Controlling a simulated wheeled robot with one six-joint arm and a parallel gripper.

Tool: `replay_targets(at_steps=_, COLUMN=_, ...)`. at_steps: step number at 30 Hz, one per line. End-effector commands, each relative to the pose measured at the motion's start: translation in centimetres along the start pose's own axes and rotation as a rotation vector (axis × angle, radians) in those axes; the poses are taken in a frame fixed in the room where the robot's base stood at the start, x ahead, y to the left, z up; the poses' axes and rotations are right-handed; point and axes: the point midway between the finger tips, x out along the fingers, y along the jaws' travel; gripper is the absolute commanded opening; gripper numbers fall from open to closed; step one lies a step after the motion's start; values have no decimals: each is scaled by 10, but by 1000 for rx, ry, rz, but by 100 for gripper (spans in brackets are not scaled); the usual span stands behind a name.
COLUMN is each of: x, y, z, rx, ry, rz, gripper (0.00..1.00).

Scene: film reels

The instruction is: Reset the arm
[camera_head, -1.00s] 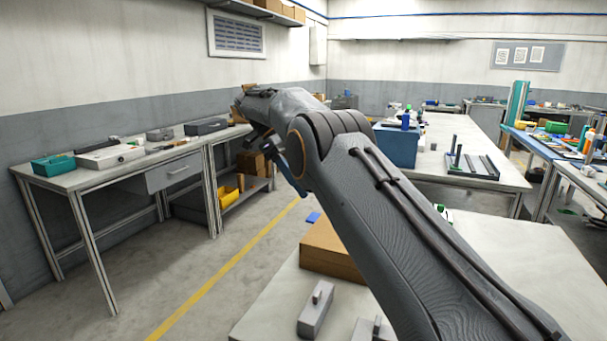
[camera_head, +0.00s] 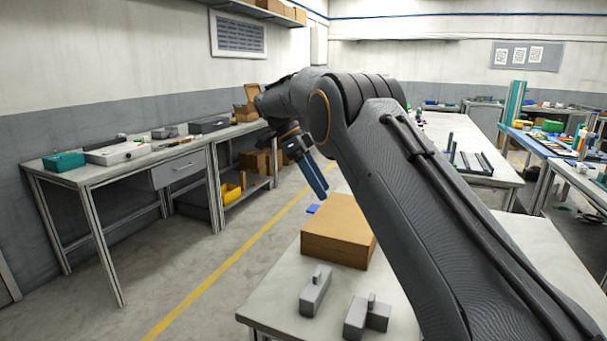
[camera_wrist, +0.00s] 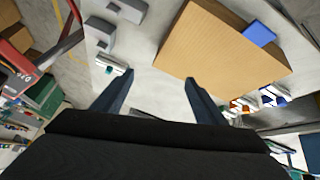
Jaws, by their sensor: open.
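My gripper (camera_head: 313,180) hangs from my raised arm in the head view, above and behind the cardboard box. In the wrist view its two dark blue fingers (camera_wrist: 155,92) stand wide apart with nothing between them. The brown cardboard box (camera_head: 338,232) sits on the near table (camera_head: 270,312); it also shows large in the wrist view (camera_wrist: 215,50), beyond the fingertips and apart from them. My arm hides part of the near table and the room behind it.
Two grey blocks with small knobs, one (camera_head: 315,291) and another (camera_head: 367,317), stand on the near table in front of the box. A workbench (camera_head: 95,172) runs along the left wall. Open floor (camera_head: 190,270) lies between.

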Motion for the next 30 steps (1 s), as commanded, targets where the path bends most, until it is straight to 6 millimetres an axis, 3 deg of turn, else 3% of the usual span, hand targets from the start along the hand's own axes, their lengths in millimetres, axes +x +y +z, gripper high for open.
replay_targets(at_steps=8, x=36, y=10, z=-22, rx=-337, ry=-107, rz=-64, gripper=66)
replay_targets(at_steps=14, x=81, y=40, z=-41, rx=-673, ry=-208, rz=-179, gripper=66)
replay_targets(at_steps=20, x=128, y=89, z=-54, rx=-968, ry=-270, rz=-333, gripper=66)
replay_targets(at_steps=30, x=203, y=192, z=-67, rx=-1335, ry=-234, rz=-611, gripper=66)
